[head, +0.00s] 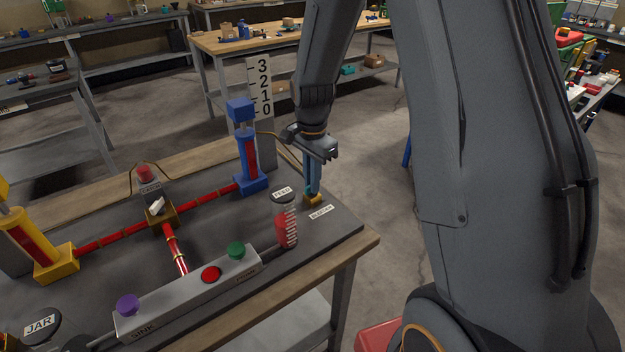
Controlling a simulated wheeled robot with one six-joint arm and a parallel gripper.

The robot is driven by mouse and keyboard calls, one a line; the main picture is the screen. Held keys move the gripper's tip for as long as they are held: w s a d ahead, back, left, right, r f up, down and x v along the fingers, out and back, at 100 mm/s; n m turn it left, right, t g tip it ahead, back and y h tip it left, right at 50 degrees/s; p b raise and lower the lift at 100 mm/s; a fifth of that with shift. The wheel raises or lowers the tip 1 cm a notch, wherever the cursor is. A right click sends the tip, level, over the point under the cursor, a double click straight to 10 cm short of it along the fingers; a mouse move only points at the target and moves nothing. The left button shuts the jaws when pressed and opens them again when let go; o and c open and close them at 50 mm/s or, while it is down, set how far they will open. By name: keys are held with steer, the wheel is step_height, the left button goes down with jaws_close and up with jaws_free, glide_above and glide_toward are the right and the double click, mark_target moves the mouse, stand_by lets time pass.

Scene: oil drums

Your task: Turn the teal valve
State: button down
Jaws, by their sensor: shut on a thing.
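My gripper (313,183) points straight down at the right end of the dark board. Its fingers are shut on the teal valve (307,190), of which only a little teal shows at the fingertips. The valve sits on a small brass block (313,200). The fingers hide most of the valve, so I cannot tell which way its handle points.
Close left of my gripper stand a blue cylinder (249,160), a numbered scale (263,90) and the FEED jar (287,225) with red liquid. A grey bar (185,292) with purple, red and green knobs lies in front. Red pipes (210,200) lead left to a yellow cylinder (30,240).

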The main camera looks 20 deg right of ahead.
steer(key=shift+w+r+m, duration=0.1)
steer(key=shift+w+m, duration=0.05)
steer(key=shift+m, duration=0.35)
steer(key=c, duration=1.8)
jaws_free()
steer(key=shift+c, duration=0.2)
step_height(320, 180, up, 7)
steer(key=shift+b, duration=0.95)
steer(key=shift+r, duration=0.35)
